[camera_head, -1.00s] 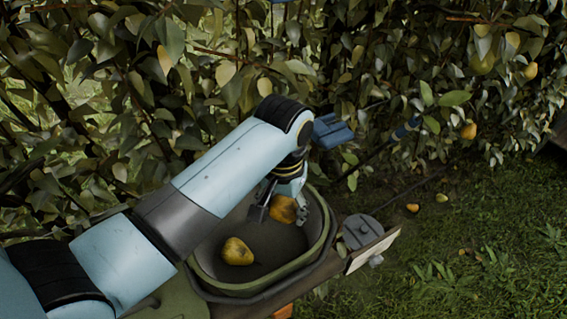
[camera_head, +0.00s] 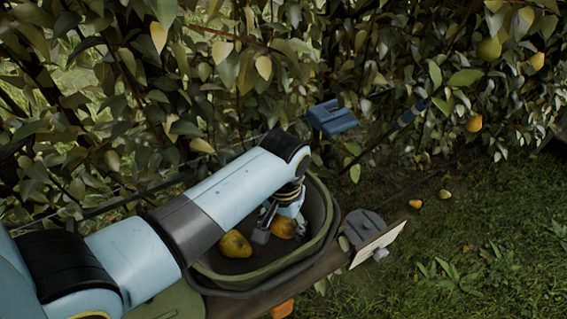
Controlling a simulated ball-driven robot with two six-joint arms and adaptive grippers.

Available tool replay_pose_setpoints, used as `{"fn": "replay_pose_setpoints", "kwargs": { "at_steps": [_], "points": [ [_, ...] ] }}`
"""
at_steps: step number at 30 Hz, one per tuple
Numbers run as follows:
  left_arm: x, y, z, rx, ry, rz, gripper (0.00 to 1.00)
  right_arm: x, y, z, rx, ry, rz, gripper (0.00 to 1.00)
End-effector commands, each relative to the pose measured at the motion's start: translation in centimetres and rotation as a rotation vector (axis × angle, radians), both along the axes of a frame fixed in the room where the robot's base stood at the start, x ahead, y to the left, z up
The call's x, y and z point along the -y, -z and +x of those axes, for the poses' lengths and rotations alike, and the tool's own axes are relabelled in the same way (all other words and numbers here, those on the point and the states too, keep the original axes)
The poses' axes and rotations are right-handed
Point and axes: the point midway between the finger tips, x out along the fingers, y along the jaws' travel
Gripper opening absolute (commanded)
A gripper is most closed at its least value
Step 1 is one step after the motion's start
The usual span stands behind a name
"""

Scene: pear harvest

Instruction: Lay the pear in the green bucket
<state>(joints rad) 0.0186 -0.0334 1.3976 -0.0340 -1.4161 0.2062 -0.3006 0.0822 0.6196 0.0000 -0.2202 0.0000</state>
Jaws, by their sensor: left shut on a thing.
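The green bucket (camera_head: 262,274) stands at the lower middle of the head view, partly covered by my left arm. My left gripper (camera_head: 281,232) points down inside the bucket and is shut on an orange-yellow pear (camera_head: 284,229), low in the bucket. Whether this pear touches the bottom I cannot tell. Another yellow pear (camera_head: 235,244) lies on the bucket's floor just left of the gripper. My right gripper is not in view.
A leafy pear hedge fills the back, with hanging pears (camera_head: 474,124) at the right. A blue clip-like piece (camera_head: 332,117) sits behind the bucket. A grey round part and pale plate (camera_head: 378,244) adjoin the bucket's right. Fallen pears (camera_head: 415,204) lie on grass.

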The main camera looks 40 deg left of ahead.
Motion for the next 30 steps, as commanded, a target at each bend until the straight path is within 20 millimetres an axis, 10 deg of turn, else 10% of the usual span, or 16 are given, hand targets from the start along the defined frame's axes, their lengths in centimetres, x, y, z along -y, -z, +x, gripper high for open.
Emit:
{"fn": "replay_pose_setpoints", "kwargs": {
  "at_steps": [16,30],
  "points": [
    [0.0,6.0,0.1,0.001,0.000,0.000,0.21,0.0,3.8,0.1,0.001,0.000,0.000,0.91],
    [0.0,7.2,0.0,0.001,0.000,0.000,0.21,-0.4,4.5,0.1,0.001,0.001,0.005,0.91]
  ]
}}
